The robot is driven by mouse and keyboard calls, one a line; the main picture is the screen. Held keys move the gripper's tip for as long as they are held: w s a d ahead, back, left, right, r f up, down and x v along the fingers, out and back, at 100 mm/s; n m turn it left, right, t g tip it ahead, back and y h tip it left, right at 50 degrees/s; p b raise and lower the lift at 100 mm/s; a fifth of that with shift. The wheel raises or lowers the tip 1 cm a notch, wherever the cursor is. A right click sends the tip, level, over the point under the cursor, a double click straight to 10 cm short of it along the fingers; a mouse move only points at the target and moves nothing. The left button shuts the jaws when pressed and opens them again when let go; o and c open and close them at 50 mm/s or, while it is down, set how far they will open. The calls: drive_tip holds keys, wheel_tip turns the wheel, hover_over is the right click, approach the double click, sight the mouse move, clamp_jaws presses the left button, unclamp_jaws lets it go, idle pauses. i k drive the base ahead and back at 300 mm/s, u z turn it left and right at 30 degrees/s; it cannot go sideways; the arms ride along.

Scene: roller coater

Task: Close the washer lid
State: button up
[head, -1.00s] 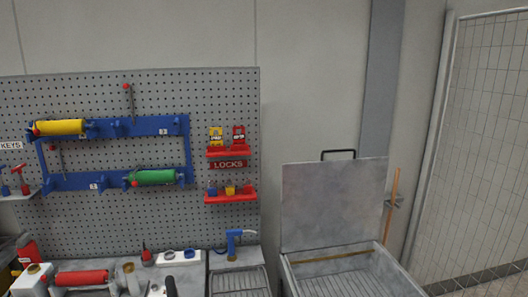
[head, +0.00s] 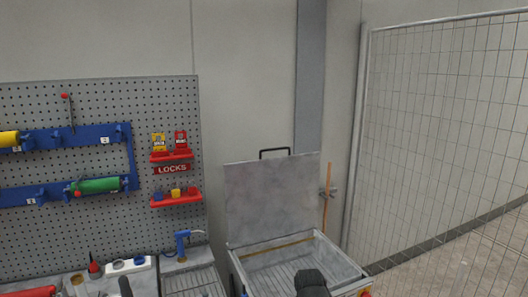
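The washer (head: 238,262) is an open grey metal basin at the lower middle of the head view, with a slatted inside. Its flat grey lid (head: 272,197) stands raised at the back, nearly upright. A black handle (head: 274,150) sits on the lid's top edge. A brownish strip runs along the back inside wall. A dark rounded shape, apparently my gripper (head: 312,283), shows at the bottom edge in front of the basin, apart from the lid. Its fingers cannot be made out, and the rest is cut off.
A bench (head: 203,281) with small tools and a blue clamp-like tool (head: 183,242) stands left of the washer, under a pegboard (head: 60,105). A wooden stick (head: 327,195) leans at the wall behind. A mesh fence (head: 440,130) stands right, with open floor (head: 480,255) beside it.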

sight(266, 199)
drive_tip(key=u, duration=0.1)
drive_tip(key=i, duration=1)
drive_tip(key=z, duration=0.1)
